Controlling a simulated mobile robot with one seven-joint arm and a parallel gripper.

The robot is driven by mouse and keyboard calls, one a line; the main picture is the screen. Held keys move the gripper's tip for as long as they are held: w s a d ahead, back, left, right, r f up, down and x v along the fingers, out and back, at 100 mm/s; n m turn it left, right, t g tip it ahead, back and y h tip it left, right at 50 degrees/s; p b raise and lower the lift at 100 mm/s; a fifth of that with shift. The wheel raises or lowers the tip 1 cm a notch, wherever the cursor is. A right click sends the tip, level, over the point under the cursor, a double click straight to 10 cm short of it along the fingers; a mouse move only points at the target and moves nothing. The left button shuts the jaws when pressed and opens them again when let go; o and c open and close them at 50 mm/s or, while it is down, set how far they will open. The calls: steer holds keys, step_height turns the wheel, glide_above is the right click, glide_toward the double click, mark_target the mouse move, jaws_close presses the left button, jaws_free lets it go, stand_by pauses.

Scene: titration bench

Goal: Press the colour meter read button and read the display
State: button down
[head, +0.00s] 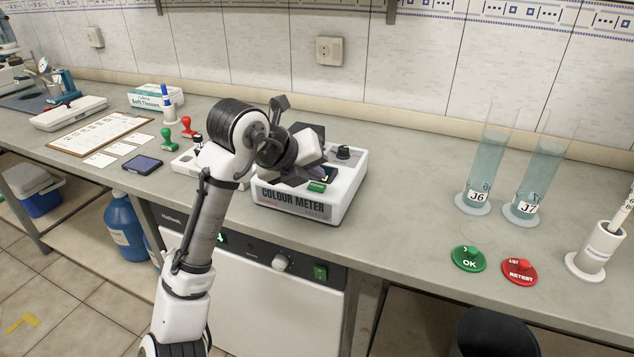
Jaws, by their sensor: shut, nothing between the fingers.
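The colour meter (293,203) is a white box with a dark front label, standing on the bench in the middle of the head view. A green button (317,186) shows on its top near the front edge. A dark display (330,173) lies just behind the button and is partly covered; I cannot read it. A black knob (345,152) stands on the meter's back right. My gripper (306,178) is shut and empty, its dark fingers low over the meter's top, beside the green button. I cannot tell whether it touches the button. My arm hides the meter's left and back parts.
Two tall cylinders, J6 (483,172) and J7 (533,180), stand to the right. A green OK disc (468,258) and a red RETEST disc (519,268) lie before them. Stamps (187,127), a clipboard (101,132) and a tissue box (152,96) are on the left.

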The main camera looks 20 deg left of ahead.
steer(key=shift+r, duration=0.15)
steer(key=shift+r+p, duration=1.65)
steer(key=shift+r, duration=0.85)
